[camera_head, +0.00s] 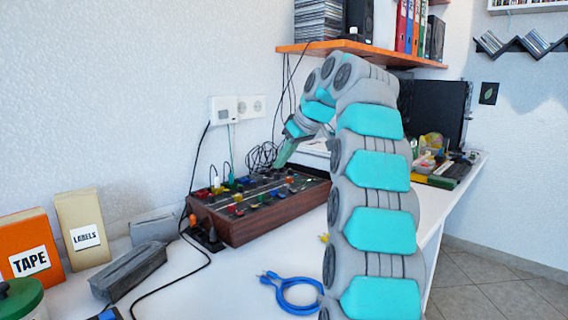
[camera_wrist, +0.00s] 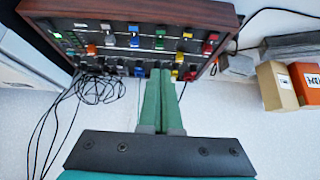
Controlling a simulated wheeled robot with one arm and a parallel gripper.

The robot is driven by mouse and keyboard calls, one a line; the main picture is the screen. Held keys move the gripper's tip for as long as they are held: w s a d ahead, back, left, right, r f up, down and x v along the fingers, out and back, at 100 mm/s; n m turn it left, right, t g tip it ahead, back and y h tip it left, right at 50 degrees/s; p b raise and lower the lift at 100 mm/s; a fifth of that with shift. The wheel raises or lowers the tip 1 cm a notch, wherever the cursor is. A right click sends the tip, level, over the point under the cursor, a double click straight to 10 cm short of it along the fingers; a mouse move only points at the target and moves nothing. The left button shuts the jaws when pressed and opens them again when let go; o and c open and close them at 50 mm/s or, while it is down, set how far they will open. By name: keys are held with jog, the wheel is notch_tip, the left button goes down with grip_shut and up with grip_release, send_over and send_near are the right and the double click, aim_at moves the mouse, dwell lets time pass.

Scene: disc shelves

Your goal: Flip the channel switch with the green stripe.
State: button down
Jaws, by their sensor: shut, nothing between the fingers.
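A wood-sided mixing console (camera_head: 247,226) with coloured knobs and switches stands on the white desk. It also shows upside down at the top of the wrist view (camera_wrist: 215,8). My gripper (camera_wrist: 162,72) is shut and empty, its green fingers together at the console's near row in the wrist view. In the head view the gripper (camera_head: 283,162) reaches down over the back part of the console. A green-marked control (camera_wrist: 160,32) is in the console's upper row in the wrist view, beyond the fingertips. Which switch carries a green stripe is too small to tell. Contact is unclear.
Black cables (camera_head: 262,157) bunch behind the console and hang from the wall sockets (camera_head: 250,106). A shelf (camera_head: 300,48) overhangs the back.

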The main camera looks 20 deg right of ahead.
jog(key=b, duration=0.2)
send_over(269, 201)
jog(key=f, duration=0.6)
jog(key=shift+s+d, duration=0.3)
notch_tip(269, 201, down, 3)
jog(key=b, duration=0.2)
jog(key=shift+r+b, duration=0.2)
jog(key=shift+b, duration=0.15)
jog(key=shift+s+f+b, duration=0.1)
jog(key=shift+f+b, duration=0.5)
jog(key=shift+f, duration=0.05)
jog(key=f+b, duration=0.1)
jog(key=b, duration=0.2)
jog(key=shift+s+f+t, duration=0.15)
jog(key=shift+f+t, duration=0.05)
jog(key=shift+t, duration=0.2)
jog(key=shift+d+r, duration=0.1)
jog(key=shift+r, duration=0.2)
